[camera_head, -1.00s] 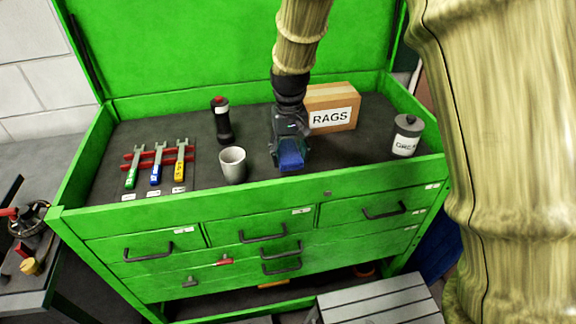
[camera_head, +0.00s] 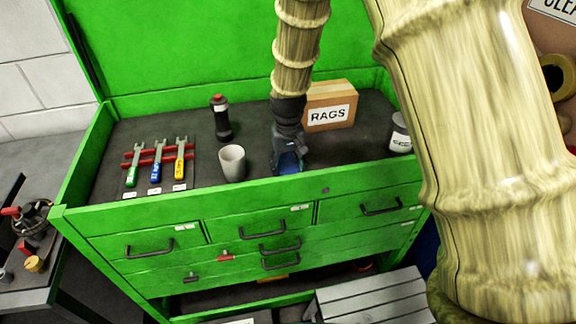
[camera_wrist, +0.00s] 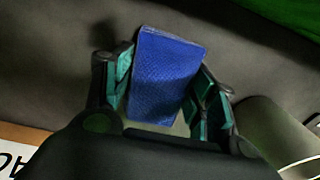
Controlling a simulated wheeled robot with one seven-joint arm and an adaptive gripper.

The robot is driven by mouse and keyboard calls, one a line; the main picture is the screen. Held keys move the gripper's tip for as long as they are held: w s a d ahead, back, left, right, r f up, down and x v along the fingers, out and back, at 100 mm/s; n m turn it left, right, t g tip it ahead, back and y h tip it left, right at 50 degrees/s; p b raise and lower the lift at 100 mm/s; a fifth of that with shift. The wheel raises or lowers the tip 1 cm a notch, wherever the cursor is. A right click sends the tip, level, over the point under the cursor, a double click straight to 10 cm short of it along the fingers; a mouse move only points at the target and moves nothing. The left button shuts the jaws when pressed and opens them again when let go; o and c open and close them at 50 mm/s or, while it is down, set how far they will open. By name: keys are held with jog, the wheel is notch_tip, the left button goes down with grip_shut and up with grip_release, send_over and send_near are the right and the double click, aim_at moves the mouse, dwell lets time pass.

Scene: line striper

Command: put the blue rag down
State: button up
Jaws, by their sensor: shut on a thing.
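The blue rag (camera_wrist: 165,75) is a folded rectangle between the two teal-padded fingers of my gripper (camera_wrist: 165,85) in the wrist view. The gripper is shut on it. In the head view my gripper (camera_head: 288,160) is low over the dark top of the green tool chest, near its front edge, right of the grey cup. Only a small dark blue part of the rag (camera_head: 287,168) shows there, partly hidden by the fingers. I cannot tell whether the rag touches the surface. The cardboard box marked RAGS (camera_head: 345,88) stands behind and to the right of the gripper.
The grey cup (camera_head: 232,163) stands close left of my gripper. A dark flashlight (camera_head: 221,120) is behind it. Several colored wrenches (camera_head: 157,165) sit in a red rack at the left. A labelled can (camera_head: 400,135) is at the right, partly hidden by my arm. The chest has a raised rim (camera_head: 240,200).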

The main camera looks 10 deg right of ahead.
aim_at(288, 167)
jog(key=shift+f, duration=0.1)
jog(key=o, duration=1.2)
jog(key=shift+o, duration=0.2)
notch_tip(288, 167, up, 12)
jog(key=b, duration=0.3)
